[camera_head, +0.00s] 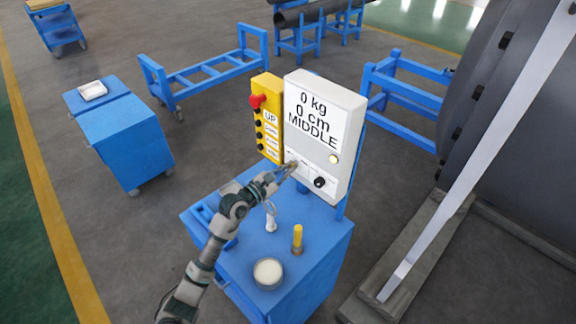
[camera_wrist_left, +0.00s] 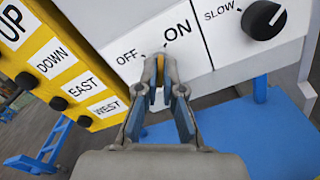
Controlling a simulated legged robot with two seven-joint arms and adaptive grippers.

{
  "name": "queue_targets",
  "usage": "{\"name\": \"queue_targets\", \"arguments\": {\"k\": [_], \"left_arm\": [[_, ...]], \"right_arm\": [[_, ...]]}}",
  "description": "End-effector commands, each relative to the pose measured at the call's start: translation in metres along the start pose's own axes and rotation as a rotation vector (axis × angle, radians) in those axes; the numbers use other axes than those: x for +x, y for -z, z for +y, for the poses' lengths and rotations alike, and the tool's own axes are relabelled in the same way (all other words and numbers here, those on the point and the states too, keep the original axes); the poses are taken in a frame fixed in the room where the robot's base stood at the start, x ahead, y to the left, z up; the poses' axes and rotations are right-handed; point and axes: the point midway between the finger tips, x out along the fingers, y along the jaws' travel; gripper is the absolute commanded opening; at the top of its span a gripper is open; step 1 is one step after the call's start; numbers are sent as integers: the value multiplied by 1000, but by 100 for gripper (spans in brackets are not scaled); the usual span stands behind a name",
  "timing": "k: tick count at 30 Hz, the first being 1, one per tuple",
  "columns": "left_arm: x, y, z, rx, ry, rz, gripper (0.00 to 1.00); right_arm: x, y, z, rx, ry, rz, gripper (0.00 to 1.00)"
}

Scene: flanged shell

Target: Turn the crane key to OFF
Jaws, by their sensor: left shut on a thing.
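The crane key (camera_wrist_left: 160,64) is a small yellow-orange piece on the white control box (camera_head: 343,108), just below the OFF and ON labels in the left wrist view. OFF is at its upper left and ON at its upper right. My left gripper (camera_head: 286,171) reaches the lower left of the box front. In the left wrist view its fingertips (camera_wrist_left: 159,78) are shut on the key and hide most of it, so its exact angle cannot be told. The box display reads 0 kg, 0 cm, MIDDLE. My right gripper is not in view.
A yellow button panel (camera_head: 267,88) with a red knob stands left of the box. A black SLOW knob (camera_wrist_left: 264,20) is right of the key. The blue cart (camera_head: 322,245) below carries a yellow-handled tool (camera_head: 297,238) and a round container (camera_head: 268,272).

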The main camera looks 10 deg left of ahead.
Motion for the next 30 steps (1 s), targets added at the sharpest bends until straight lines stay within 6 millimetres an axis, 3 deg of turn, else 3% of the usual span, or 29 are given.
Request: {"name": "queue_targets", "arguments": {"k": [2,30], "left_arm": [[0,1,-3,-65,12,12,0],[0,2,-4,-926,7,17,0]], "right_arm": [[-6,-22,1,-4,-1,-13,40],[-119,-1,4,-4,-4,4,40]]}}
